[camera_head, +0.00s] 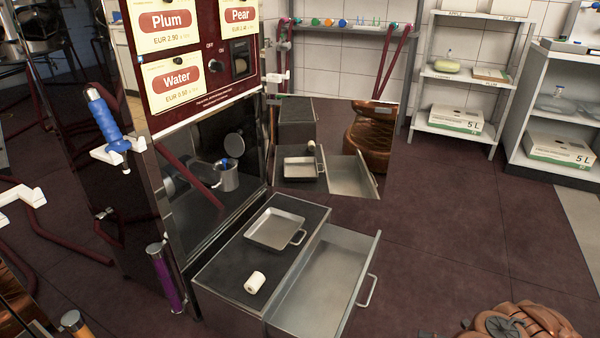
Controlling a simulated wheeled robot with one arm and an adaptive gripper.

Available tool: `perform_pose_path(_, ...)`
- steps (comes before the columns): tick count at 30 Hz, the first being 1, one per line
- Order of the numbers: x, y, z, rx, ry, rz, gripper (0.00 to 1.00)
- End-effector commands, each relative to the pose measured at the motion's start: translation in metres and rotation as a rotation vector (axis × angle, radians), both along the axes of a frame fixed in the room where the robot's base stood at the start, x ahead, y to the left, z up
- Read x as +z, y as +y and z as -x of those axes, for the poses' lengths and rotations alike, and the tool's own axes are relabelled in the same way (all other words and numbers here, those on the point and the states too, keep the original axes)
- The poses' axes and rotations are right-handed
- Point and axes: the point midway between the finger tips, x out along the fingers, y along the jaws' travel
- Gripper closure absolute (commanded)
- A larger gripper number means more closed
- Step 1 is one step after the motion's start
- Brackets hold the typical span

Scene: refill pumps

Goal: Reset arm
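My gripper is not clearly visible in the head view, so its pose and fingers cannot be told. The refill pump (215,108) stands left of centre with Plum, Pear and Water labels. A blue-handled nozzle (106,120) sits in a white holder on its side. A purple-handled nozzle (166,277) is lower down beside the pump. A metal mug (228,178) shows at the dark front panel. In front, a metal drawer (345,252) is pulled open. A shallow metal pan (268,230) and a white cylinder (255,282) rest on the dark top beside it.
A brown, leather-like rounded shape (530,322) shows at the bottom right edge; I cannot tell what it is. Shelves with boxes (456,119) stand at the back right. A mirror-like panel (340,150) stands behind the drawer. The dark floor (450,230) right of the drawer is clear.

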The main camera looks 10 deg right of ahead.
Motion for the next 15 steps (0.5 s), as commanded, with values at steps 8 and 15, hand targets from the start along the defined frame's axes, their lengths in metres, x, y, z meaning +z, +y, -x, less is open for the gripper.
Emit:
perform_pose_path(8,0.032,0.004,-0.011,0.036,-0.059,0.033,0.64)
perform_pose_path(15,0.072,0.019,-0.030,0.107,-0.136,0.078,0.64)
